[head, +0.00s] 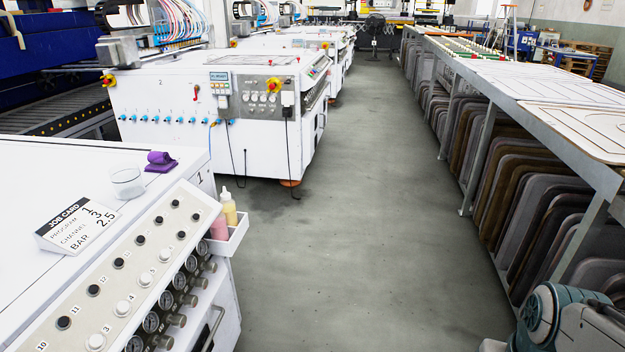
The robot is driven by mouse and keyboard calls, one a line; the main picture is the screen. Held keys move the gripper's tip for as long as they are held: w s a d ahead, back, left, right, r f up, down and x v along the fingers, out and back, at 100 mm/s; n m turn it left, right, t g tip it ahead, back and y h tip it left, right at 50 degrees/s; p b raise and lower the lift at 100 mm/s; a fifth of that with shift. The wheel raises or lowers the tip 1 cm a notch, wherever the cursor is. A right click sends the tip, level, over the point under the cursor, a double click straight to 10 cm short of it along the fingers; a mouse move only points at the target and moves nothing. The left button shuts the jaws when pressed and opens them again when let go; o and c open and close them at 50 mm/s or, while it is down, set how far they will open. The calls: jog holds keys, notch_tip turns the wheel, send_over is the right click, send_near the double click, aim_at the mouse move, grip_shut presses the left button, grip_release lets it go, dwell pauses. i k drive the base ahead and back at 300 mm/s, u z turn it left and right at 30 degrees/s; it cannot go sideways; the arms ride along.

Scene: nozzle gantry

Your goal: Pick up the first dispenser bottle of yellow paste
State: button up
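A bottle of yellow paste (229,210) with a pale nozzle tip stands upright in a small white side tray (240,235) on the right end of the near white machine. A pink bottle (219,228) stands in front of it in the same tray and partly covers its lower part. The tray wall hides the bases of both bottles. Part of my arm shows at the bottom right corner, well to the right of the tray. My gripper is not in view.
The near machine's top holds a job card (77,223), a clear glass cup (127,182) and a purple object (160,162). Its sloped panel has buttons and gauges. A grey floor aisle (370,230) is clear. A long rack (540,100) of boards lines the right.

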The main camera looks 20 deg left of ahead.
aim_at(229, 204)
jog(key=u, duration=0.35)
jog(key=i, duration=0.95)
jog(key=u, duration=1.3)
jog(key=i, duration=0.5)
jog(key=u, duration=0.55)
